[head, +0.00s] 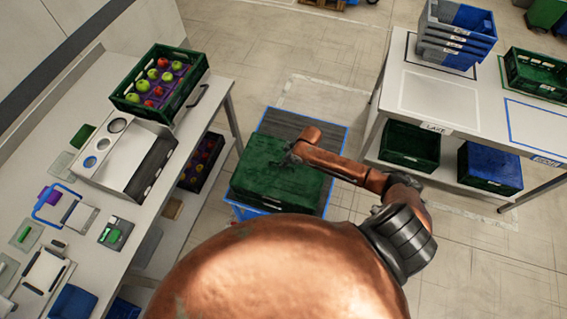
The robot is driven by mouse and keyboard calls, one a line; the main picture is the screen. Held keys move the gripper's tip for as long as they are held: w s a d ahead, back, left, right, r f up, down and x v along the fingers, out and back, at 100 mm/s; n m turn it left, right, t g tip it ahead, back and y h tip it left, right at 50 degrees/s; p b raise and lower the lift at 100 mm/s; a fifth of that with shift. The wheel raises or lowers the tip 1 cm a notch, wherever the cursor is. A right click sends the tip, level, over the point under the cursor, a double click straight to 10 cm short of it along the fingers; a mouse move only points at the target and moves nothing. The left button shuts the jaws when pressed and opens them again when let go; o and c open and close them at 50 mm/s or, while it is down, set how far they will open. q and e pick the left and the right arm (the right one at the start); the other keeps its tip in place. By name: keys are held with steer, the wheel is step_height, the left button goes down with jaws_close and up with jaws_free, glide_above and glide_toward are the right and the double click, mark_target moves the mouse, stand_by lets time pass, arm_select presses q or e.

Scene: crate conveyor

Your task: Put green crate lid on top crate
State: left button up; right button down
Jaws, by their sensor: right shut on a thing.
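My right gripper (291,157) is shut at the lid's back right edge. The fingertips are small and partly hidden. I cannot tell whether the lid rests on the crate or hangs just above it. My left gripper is not in view.
Left stands a long table (205,135) with a green crate (152,105) of apples and several tools. Right stands another table (460,97) with stacked crates (455,30) and a green crate (535,75). Crates (408,148) sit on its lower shelf.

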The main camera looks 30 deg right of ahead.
steer(key=c, duration=2)
jaws_free()
steer(key=shift+r, duration=0.1)
steer(key=v, duration=1.2)
steer(key=shift+a, duration=0.1)
